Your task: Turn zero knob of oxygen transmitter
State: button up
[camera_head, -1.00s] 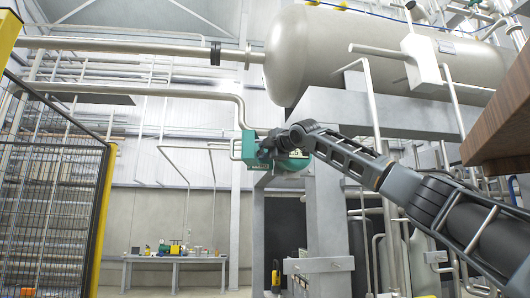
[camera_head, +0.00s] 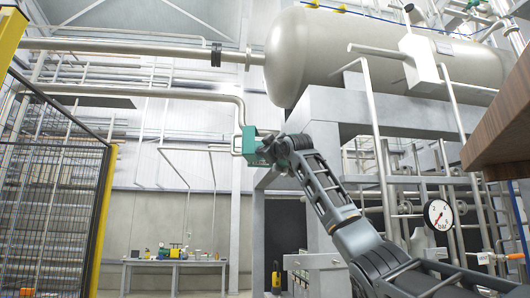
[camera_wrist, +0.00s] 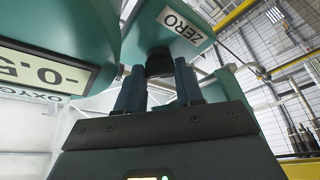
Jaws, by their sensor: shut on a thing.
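The oxygen transmitter (camera_head: 250,147) is a teal box at the end of a pipe, left of the grey frame. In the wrist view the transmitter (camera_wrist: 75,25) is close up, with a pale display reading "-0.5" and more cut off. Part of an "OXY" label shows below it. A tilted "ZERO" label sits just above the dark zero knob (camera_wrist: 158,60). My gripper (camera_wrist: 160,76) is shut on the zero knob, one finger on each side. In the head view my gripper (camera_head: 278,150) is at the transmitter's right side and hides the knob.
A large beige tank (camera_head: 370,60) hangs above my arm, on a grey frame (camera_head: 325,150). A pressure gauge (camera_head: 438,214) and pipes stand at the right. A brown wooden edge (camera_head: 500,125) juts in at the right. A mesh fence (camera_head: 50,190) stands at the left.

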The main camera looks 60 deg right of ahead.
jog(key=shift+w+f+m+h, duration=0.15)
jog(key=shift+m+h, duration=0.25)
jog(key=shift+m, duration=0.8)
jog(key=o, duration=1)
jog(key=shift+o, duration=0.2)
jog(key=shift+a, duration=0.1)
jog(key=b+v, duration=0.3)
jog(key=v, duration=0.4)
jog(key=shift+s+a, duration=0.2)
jog(key=shift+s, duration=0.15)
